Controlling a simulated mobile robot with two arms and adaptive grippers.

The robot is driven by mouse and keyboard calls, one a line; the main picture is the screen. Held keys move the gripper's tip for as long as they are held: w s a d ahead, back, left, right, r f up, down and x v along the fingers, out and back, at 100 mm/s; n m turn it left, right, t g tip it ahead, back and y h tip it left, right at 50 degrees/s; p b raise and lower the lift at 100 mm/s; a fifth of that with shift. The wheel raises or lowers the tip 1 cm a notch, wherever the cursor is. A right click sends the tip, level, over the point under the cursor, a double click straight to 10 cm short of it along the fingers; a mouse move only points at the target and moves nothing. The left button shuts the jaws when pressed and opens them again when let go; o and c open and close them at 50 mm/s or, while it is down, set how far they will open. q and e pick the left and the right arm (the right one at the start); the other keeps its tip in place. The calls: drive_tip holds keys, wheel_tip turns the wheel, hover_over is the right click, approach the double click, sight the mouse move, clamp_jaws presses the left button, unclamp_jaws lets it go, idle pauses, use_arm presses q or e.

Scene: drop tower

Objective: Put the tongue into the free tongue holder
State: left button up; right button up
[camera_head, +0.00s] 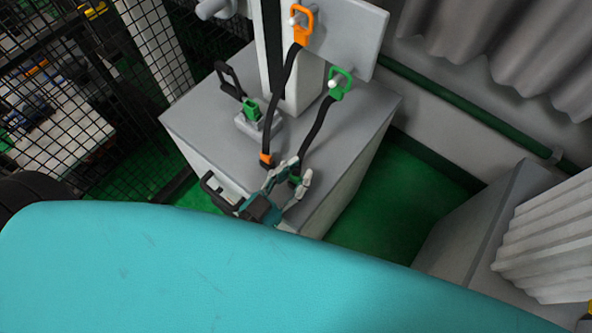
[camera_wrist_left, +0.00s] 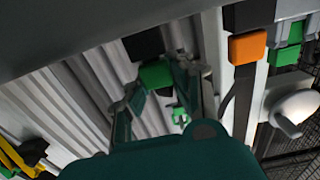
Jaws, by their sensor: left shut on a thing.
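My left gripper (camera_head: 298,171) is over the front edge of the grey pedestal, its two fingers shut on a green tongue (camera_head: 295,181). The tongue is partly hidden by the fingers; in the left wrist view the green tongue (camera_wrist_left: 155,75) sits between the fingertips. A black strap runs up from it to a green hook handle (camera_head: 340,84). A grey holder block (camera_head: 258,123) on the pedestal has a green piece (camera_head: 251,108) with a black loop at it. An orange tongue (camera_head: 266,159) hangs on a strap left of my gripper. I cannot tell which holder is free.
The grey pedestal (camera_head: 215,135) carries a column with a panel (camera_head: 355,35) behind. An orange hook handle (camera_head: 303,25) hangs there. A mesh fence (camera_head: 60,110) stands at left. Green floor (camera_head: 395,200) is open at right. The orange tongue (camera_wrist_left: 247,48) is close beside my gripper in the wrist view.

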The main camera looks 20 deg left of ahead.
use_arm(q)
drive_tip(key=shift+f, duration=0.1)
use_arm(e)
drive_tip(key=shift+r, duration=0.1)
idle(0.4)
use_arm(q)
drive_tip(key=o, duration=0.8)
drive_tip(key=shift+o, duration=0.2)
use_arm(e)
drive_tip(key=shift+d, duration=0.15)
use_arm(q)
drive_tip(key=shift+s+f, duration=0.1)
use_arm(e)
drive_tip(key=shift+w+d, duration=0.1)
drive_tip(key=shift+d, duration=0.1)
use_arm(q)
drive_tip(key=v, duration=1.2)
use_arm(e)
drive_tip(key=shift+a, duration=0.25)
